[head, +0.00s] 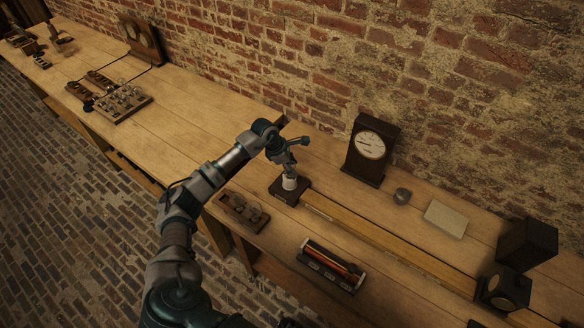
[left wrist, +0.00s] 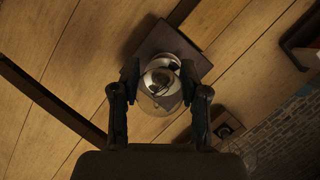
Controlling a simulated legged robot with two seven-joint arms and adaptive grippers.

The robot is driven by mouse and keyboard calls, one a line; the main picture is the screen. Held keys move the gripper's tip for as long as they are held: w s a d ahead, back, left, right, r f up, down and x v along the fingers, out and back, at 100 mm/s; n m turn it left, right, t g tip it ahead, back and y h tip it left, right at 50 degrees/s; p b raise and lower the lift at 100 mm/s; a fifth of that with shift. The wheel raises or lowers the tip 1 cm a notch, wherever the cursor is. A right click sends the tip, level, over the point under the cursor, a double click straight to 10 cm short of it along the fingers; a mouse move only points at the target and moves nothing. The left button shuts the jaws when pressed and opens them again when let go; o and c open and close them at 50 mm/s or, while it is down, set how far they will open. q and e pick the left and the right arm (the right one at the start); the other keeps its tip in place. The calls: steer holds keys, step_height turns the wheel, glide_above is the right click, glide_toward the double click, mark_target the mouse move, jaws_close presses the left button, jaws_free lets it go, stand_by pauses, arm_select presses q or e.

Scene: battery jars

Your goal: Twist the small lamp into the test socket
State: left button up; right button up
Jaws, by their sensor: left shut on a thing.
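The test socket (head: 289,182) is a white cylinder on a dark square base (head: 290,195), near the left end of a long wooden bar. My left gripper (head: 286,165) is directly above it, pointing down. In the left wrist view the gripper (left wrist: 161,88) has its two fingers closed on opposite sides of a clear glass lamp (left wrist: 160,99). The lamp is over the socket and the dark base (left wrist: 177,45). The fingers hide the lamp in the head view, and I cannot tell how far it sits in the socket. My right gripper is not in view.
The long bar (head: 390,241) runs right toward black boxes (head: 527,243). A dial instrument (head: 367,150) stands behind, near the brick wall.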

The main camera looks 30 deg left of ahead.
arm_select(q)
steer(key=m+g+b, duration=0.1)
steer(key=m+b, duration=0.1)
steer(key=m, duration=0.1)
steer(key=shift+s+d+f+h, duration=0.1)
steer(key=shift+h, duration=0.3)
steer(key=shift+m, duration=0.3)
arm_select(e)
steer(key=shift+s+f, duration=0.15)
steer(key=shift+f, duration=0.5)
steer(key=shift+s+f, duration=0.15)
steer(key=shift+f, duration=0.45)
arm_select(q)
steer(key=shift+s+m+g+b, duration=0.1)
steer(key=shift+m+g+b, duration=0.4)
steer(key=shift+m+b, duration=0.5)
steer(key=shift+s+m+g+h+b, duration=0.15)
steer(key=shift+m+g+b, duration=0.2)
steer(key=shift+m+b, duration=0.4)
steer(key=shift+m+g+h+b, duration=0.15)
steer(key=shift+m+g+b, duration=0.3)
steer(key=shift+m, duration=0.5)
steer(key=shift+m+b, duration=0.3)
steer(key=shift+m, duration=0.2)
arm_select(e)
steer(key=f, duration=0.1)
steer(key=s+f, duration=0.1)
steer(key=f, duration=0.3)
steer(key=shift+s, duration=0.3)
